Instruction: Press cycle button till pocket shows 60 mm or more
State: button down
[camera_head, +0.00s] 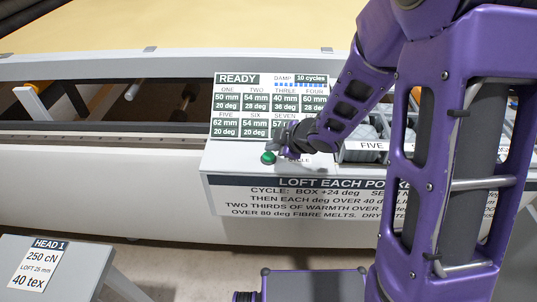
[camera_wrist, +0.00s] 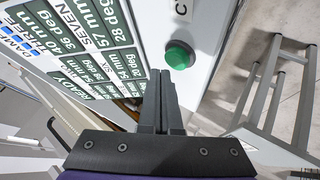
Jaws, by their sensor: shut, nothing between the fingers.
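The green cycle button (camera_head: 268,157) sits on the grey console just under the display; it also shows in the wrist view (camera_wrist: 180,55), uncovered. My gripper (camera_wrist: 160,76) is shut and empty, its tips pointing toward the panel beside the button; I cannot tell the gap. The display board (camera_head: 240,105) reads READY, with DAMP 10 cycles. ONE reads 50 mm, TWO 54, THREE 40, FOUR 60, FIVE 62, SIX 54. SEVEN reads 57 mm and 28 deg in the wrist view (camera_wrist: 105,43). The EIGHT cell is hidden behind my arm.
An instruction sign (camera_head: 300,198) runs along the console front. A grey HEAD 1 stand (camera_head: 88,262) is at lower left. The long quilting frame (camera_head: 100,165) extends left.

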aim_at(272, 157)
jog(key=shift+f, duration=0.2)
dwell(0.4)
jog(key=shift+f+b, duration=0.25)
jog(key=shift+b, duration=0.1)
jog(key=shift+f+b, duration=0.5)
jog(key=shift+f, duration=0.1)
dwell(0.5)
jog(key=shift+r, duration=0.1)
jog(key=shift+r+p, duration=0.9)
jog(key=shift+p, duration=0.1)
notch_tip(272, 157, up, 5)
jog(key=p, duration=0.5)
jog(key=shift+r, duration=0.1)
dwell(1.1)
